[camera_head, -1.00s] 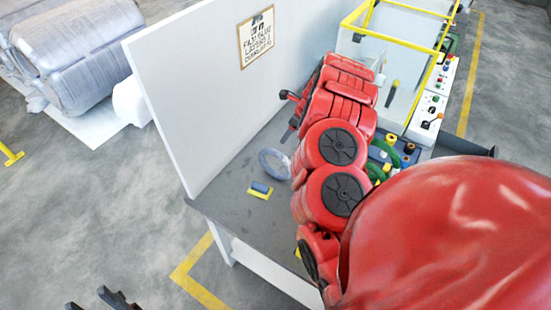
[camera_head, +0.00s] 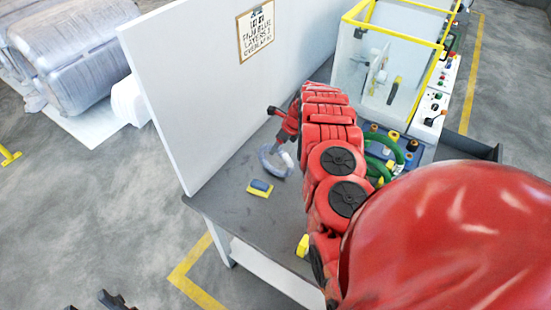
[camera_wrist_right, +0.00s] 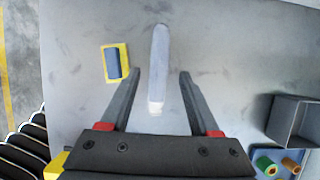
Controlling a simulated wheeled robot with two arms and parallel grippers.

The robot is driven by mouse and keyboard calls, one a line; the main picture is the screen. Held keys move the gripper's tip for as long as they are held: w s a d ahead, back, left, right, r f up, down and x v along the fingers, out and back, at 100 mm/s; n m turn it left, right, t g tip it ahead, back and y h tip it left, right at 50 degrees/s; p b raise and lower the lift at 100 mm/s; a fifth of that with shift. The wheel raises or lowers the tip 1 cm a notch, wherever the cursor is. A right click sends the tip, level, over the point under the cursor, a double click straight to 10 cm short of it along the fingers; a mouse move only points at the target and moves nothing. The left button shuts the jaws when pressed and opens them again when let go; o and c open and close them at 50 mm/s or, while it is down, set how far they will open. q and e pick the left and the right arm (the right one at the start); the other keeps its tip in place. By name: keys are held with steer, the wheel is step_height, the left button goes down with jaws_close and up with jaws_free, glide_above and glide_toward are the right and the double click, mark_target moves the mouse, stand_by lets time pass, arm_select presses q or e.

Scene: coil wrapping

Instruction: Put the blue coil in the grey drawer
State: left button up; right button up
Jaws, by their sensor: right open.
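The blue coil, a pale blue ring (camera_head: 268,162), stands on the dark table beside the white panel, partly covered by my right arm in the head view. In the right wrist view the coil (camera_wrist_right: 159,65) shows edge-on as a narrow pale strip. My right gripper (camera_wrist_right: 160,74) is open, with one finger on each side of the coil and visible gaps to both. The grey drawer (camera_wrist_right: 296,122) is an open box at the right of the wrist view; its dark edge (camera_head: 478,148) shows in the head view. My left gripper (camera_head: 95,301) shows two separated fingertips at the bottom left.
A yellow block with a blue top (camera_head: 260,188) lies left of the coil; it also shows in the wrist view (camera_wrist_right: 116,63). A blue tray (camera_head: 413,152) with green coils and spools stands right of my arm. A clear machine with a yellow frame (camera_head: 390,70) stands behind.

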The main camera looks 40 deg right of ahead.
steer(key=shift+w+a+f, duration=0.2)
steer(key=shift+f, duration=0.5)
jaws_close()
stand_by(1.1)
